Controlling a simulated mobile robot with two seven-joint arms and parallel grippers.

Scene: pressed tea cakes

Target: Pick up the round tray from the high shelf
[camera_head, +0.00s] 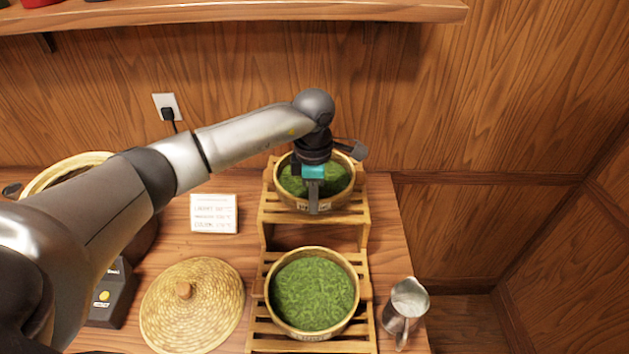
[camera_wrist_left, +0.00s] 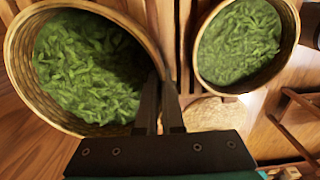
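The round tray (camera_head: 335,197) is a woven bamboo bowl-like tray of green tea leaves on the high shelf (camera_head: 352,212) of a slatted wooden stand. My left gripper (camera_head: 313,206) reaches down to its front rim. In the left wrist view the tray (camera_wrist_left: 45,95) fills the upper left, and the gripper's fingers (camera_wrist_left: 161,85) stand close together at its rim, one on the inner side and one outside, with only a narrow gap. The gripper looks shut on the rim; the pinch itself is partly hidden. My right gripper is not in view.
A second tray of leaves (camera_head: 312,292) sits on the lower step. A metal pitcher (camera_head: 405,308) stands to its right, a woven lid (camera_head: 193,305) to its left. A small sign (camera_head: 214,213) stands behind the lid. A wall shelf (camera_head: 250,14) runs above.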

